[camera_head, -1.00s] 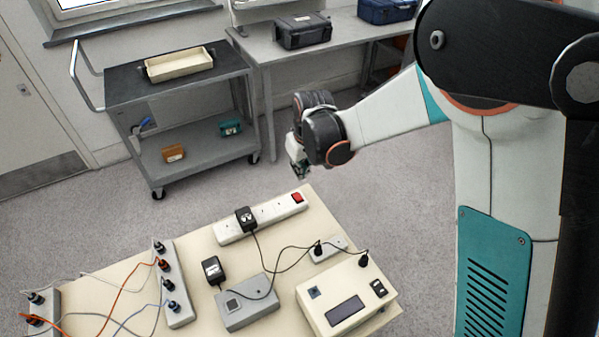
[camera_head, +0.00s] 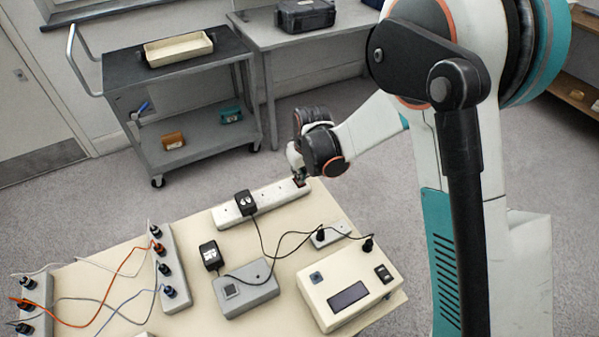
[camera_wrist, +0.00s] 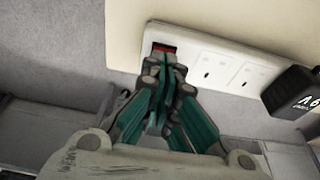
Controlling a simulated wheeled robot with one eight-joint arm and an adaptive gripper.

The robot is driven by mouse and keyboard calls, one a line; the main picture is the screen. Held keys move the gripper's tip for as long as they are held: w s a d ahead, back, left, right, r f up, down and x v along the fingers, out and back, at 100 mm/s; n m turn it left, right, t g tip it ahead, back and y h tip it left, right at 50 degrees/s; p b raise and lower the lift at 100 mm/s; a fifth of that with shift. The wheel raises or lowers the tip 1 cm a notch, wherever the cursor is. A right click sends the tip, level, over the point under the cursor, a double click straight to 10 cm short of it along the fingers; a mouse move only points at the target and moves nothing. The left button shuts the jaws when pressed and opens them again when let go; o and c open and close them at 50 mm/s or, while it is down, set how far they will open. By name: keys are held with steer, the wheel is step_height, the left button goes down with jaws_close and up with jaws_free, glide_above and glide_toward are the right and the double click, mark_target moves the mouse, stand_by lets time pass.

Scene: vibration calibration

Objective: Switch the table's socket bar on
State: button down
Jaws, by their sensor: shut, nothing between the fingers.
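The white socket bar (camera_head: 262,205) lies along the far edge of the cream table (camera_head: 290,240). A black plug adapter (camera_head: 245,203) sits in its left part; the adapter also shows in the wrist view (camera_wrist: 291,93). The red switch (camera_wrist: 163,48) is at the bar's right end in the head view, mostly hidden there by my gripper. My gripper (camera_head: 299,181) is shut and empty, with its fingertips at the switch. In the wrist view the teal-lined fingers (camera_wrist: 160,66) cover the lower part of the switch. I cannot tell whether they touch it or which way the rocker is tilted.
A grey box (camera_head: 246,288), a cream device (camera_head: 348,290), a loose black adapter (camera_head: 211,255) and cables lie on the table. Another socket strip (camera_head: 168,270) stands at left. A trolley (camera_head: 180,95) and a grey workbench (camera_head: 300,40) are behind, with open floor between.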

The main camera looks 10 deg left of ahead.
steer(key=shift+s+d+f+b, duration=0.15)
steer(key=shift+s+f+b, duration=0.05)
steer(key=shift+f+b, duration=0.3)
steer(key=shift+w, duration=0.1)
steer(key=shift+w+a+r, duration=0.15)
steer(key=shift+w+a, duration=0.3)
steer(key=shift+w, duration=0.1)
steer(key=p+v, duration=0.3)
steer(key=v, duration=0.2)
steer(key=shift+w+a+r, duration=0.15)
steer(key=s+d+r+p, duration=0.2)
steer(key=s+r, duration=0.1)
steer(key=r, duration=0.4)
steer(key=shift+s+d+r+p, duration=0.2)
steer(key=shift+d+r+p, duration=0.1)
steer(key=shift+d+p, duration=0.1)
